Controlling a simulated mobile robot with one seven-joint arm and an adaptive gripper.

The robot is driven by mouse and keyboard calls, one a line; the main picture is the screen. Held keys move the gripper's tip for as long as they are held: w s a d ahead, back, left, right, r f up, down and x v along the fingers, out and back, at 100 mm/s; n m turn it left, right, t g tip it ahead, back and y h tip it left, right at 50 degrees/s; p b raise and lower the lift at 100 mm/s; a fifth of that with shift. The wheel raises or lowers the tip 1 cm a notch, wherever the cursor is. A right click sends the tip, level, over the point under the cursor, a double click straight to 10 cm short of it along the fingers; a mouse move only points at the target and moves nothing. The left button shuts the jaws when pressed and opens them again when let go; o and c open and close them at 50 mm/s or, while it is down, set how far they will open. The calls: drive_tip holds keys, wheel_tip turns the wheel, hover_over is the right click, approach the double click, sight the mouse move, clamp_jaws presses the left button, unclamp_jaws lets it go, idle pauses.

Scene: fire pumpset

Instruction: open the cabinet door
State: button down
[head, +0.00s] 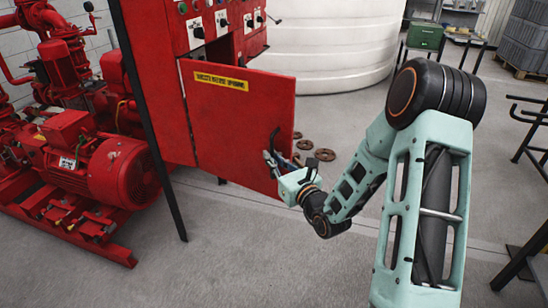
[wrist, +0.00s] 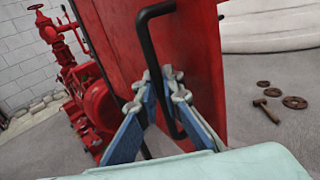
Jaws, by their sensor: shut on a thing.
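The red cabinet (head: 150,60) stands at the left of centre in the head view. Its red door (head: 230,115), with a yellow label near the top, stands swung out from the body, and a dark gap shows above it. The black bar handle (head: 274,138) is near the door's free edge. It also shows in the wrist view as a bent black bar (wrist: 147,40). My gripper (head: 271,160) is at the handle, and its blue fingers with grey tips (wrist: 166,84) are shut on it. The handle's lower part is partly hidden by the fingers.
A red motor pump (head: 110,170) on a skid stands left of the cabinet. The grey floor in front of the door is clear.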

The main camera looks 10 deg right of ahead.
drive_tip(key=shift+a+r, duration=0.15)
drive_tip(key=shift+a, duration=0.15)
drive_tip(key=c, duration=2.1)
unclamp_jaws()
drive_tip(key=shift+d, duration=0.1)
drive_tip(key=shift+d, duration=0.1)
drive_tip(key=v, duration=1.1)
drive_tip(key=shift+s+d, duration=0.1)
drive_tip(key=shift+s, duration=0.3)
